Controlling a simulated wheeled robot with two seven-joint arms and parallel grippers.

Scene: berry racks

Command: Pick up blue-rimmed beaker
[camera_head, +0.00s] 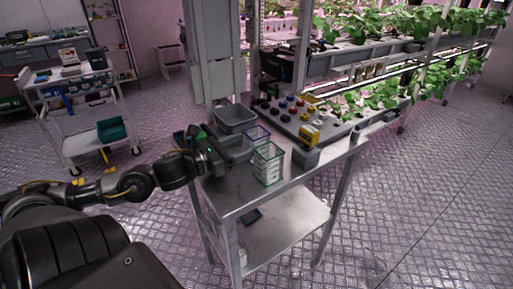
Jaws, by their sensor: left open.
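The blue-rimmed beaker (257,133) is clear and stands on the metal cart top (235,196). A green-rimmed beaker (268,168) stands in front of it, nearer to me, and hides its lower part. My left gripper (222,153) is open over the left part of the cart top, to the left of both beakers. It looks apart from them and holds nothing that I can see. My right gripper is not in view.
A grey bin (235,121) stands behind the blue-rimmed beaker. A control box with coloured buttons (298,118) sits at the back right. Plant racks (370,70) rise behind the cart. The cart top's front part is clear.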

